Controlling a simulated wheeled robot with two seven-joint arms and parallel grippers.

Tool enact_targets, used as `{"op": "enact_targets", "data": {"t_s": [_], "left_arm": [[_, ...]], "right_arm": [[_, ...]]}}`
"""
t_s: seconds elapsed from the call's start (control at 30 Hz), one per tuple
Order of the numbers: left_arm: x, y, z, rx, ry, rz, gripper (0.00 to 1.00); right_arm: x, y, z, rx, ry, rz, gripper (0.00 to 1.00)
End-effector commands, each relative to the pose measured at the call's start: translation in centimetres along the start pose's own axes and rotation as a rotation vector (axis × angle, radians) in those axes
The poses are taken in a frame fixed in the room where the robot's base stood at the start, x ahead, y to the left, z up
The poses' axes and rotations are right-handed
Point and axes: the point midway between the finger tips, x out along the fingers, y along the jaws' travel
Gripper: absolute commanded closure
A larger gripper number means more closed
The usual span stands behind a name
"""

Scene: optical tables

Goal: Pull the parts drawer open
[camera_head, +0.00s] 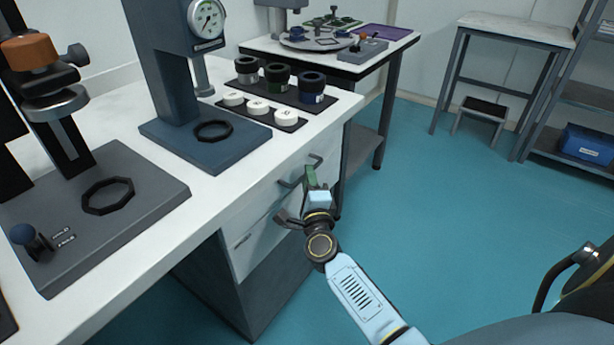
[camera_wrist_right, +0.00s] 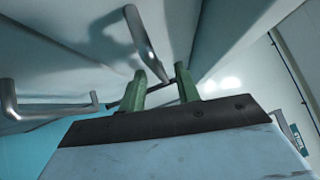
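The white drawer unit (camera_head: 255,202) sits under the left worktop, its fronts facing right in the head view. A grey bar handle (camera_head: 288,183) stands out from the upper front, partly hidden by my gripper. My right gripper (camera_head: 311,178), with green fingers, is at this handle. In the right wrist view, the two green fingers (camera_wrist_right: 160,86) are apart. A grey handle bar (camera_wrist_right: 146,45) runs down towards the gap between their tips; whether it lies between them or touches them I cannot tell. No drawer is visibly pulled out. My left gripper is not in view.
The worktop (camera_head: 105,140) above carries a dial gauge stand (camera_head: 175,80), black-capped lens cylinders (camera_head: 278,78) and white discs (camera_head: 259,106). A second table (camera_head: 345,66) stands behind. The teal floor (camera_head: 450,220) right of the drawers is clear.

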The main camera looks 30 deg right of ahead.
Motion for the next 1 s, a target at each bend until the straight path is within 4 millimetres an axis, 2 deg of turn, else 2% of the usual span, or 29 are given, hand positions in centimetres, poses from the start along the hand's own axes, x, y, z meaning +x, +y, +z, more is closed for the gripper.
{"op": "enact_targets", "data": {"t_s": [0.03, 0.2, 0.53, 0.77, 1.0], "left_arm": [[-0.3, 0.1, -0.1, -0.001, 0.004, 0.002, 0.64], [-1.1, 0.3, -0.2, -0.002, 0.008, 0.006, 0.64], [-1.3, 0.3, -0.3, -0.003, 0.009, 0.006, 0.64], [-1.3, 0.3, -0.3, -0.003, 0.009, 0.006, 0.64], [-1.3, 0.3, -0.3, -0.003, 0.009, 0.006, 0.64]], "right_arm": [[0.8, 0.1, 0.0, 0.0, 0.001, -0.001, 0.68], [2.1, 0.1, 0.0, -0.001, 0.001, 0.0, 0.68], [2.4, 0.0, 0.0, -0.001, 0.0, 0.001, 0.68], [2.4, 0.0, 0.0, -0.001, 0.0, 0.001, 0.98], [2.4, 0.1, 0.0, -0.001, 0.0, 0.001, 1.0]]}}
